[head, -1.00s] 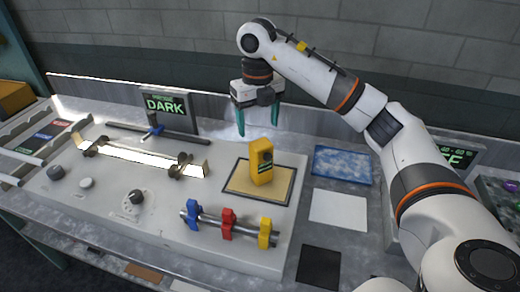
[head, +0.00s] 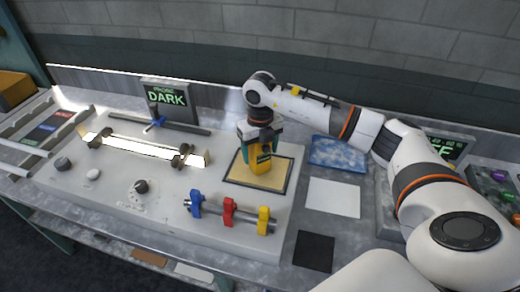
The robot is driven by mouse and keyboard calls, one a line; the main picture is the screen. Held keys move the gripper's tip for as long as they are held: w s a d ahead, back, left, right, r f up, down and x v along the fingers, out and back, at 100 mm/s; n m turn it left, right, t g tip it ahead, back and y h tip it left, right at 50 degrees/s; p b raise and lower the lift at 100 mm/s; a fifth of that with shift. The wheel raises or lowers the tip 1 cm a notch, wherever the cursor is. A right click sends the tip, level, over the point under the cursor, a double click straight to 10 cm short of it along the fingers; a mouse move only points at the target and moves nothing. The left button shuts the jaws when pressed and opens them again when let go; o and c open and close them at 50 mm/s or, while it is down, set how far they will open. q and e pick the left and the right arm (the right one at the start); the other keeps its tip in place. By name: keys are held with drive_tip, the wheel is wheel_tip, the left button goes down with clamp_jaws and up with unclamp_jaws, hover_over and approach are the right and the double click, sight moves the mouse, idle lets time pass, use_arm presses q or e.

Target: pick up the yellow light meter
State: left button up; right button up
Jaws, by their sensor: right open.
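The yellow light meter (head: 259,166) stands upright on a tan mat with a dark border (head: 241,174), near the middle of the bench. Its upper part is hidden by my right gripper (head: 261,150). That gripper is open and points down from above, with its teal fingers at either side of the meter's upper body. I cannot tell whether the fingers touch it. My left gripper is not in view.
A glowing tube (head: 140,147) lies on holders to the left. A DARK display (head: 167,97) stands behind. A rod with blue, red and yellow clamps (head: 229,211) lies in front of the mat. A blue pad (head: 337,152) and white sheet (head: 333,197) lie to the right.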

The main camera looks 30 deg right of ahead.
drive_tip(key=shift+f, duration=0.1)
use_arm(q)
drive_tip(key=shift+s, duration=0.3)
use_arm(e)
drive_tip(key=c, duration=1.2)
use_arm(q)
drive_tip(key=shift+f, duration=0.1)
use_arm(e)
drive_tip(key=shift+o, duration=0.2)
